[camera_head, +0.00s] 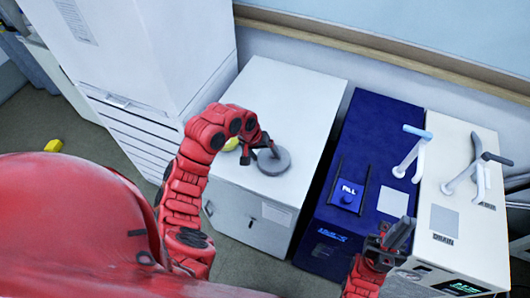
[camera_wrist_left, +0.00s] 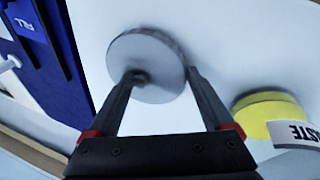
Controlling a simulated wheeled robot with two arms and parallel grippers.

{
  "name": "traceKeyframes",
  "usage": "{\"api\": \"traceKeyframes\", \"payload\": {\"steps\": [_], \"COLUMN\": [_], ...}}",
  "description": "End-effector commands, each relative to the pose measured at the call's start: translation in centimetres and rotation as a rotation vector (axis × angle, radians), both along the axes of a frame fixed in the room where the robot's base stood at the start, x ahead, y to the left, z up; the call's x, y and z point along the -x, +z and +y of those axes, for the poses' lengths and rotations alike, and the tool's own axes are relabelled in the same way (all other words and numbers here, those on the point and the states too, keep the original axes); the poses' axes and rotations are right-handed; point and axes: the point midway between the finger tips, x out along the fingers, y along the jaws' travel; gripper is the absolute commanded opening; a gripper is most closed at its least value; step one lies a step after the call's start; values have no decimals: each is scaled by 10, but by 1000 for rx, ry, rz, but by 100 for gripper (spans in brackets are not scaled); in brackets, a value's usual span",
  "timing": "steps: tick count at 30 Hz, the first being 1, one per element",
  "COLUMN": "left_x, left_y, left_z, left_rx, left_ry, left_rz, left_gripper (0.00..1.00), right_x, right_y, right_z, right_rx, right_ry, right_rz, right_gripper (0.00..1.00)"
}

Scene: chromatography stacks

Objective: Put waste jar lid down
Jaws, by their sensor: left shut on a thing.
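The waste jar lid (camera_head: 274,163) is a round grey disc over the top of the white cabinet. My left gripper (camera_head: 267,148) is shut on it; in the left wrist view the two dark fingers (camera_wrist_left: 163,77) close in on the middle of the lid (camera_wrist_left: 122,52). I cannot tell whether the lid touches the cabinet top. The yellow waste jar (camera_head: 231,144) is left of the lid, partly hidden by my left arm. It also shows in the left wrist view (camera_wrist_left: 262,107), with a WASTE label. My right gripper (camera_head: 398,236) is at the lower right; its jaw state is unclear.
The white cabinet top (camera_head: 300,95) has free room behind and right of the lid. Right of it stand a blue unit (camera_head: 372,120) marked FILL and a cream unit (camera_head: 455,140) marked DRAIN, both with upright taps. A tall white cabinet (camera_head: 150,50) rises at the left.

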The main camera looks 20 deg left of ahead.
Motion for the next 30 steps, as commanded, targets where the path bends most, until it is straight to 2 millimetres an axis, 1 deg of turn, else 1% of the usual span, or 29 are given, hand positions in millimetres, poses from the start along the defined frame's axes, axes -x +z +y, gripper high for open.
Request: {"api": "traceKeyframes", "payload": {"steps": [2, 9, 21, 24, 25, 27, 30], "left_x": [0, -1, -1, -1, -1, 0, 0], "left_y": [-3, -4, -17, -17, -17, -17, -18], "left_z": [0, 0, 0, 0, 0, 0, 0], "left_rx": [0, 0, 0, 1, 1, 1, 0], "left_ry": [-1, -2, 0, 0, 0, 0, 0], "left_rz": [-3, -6, -5, -5, -4, -4, -2], "left_gripper": [32, 32, 32, 32, 88, 100, 100], "right_x": [0, 0, 0, 0, 0, 0, 0], "right_y": [4, 2, -3, -3, -3, -3, -3], "right_z": [0, 0, 0, 0, 0, 0, 0], "right_rx": [0, 0, 0, 0, 0, 0, 0], "right_ry": [0, 0, 0, 0, 0, 0, 0], "right_rz": [0, 1, 0, 0, 0, 0, 0], "right_gripper": [0, 0, 0, 0, 0, 0, 0]}}
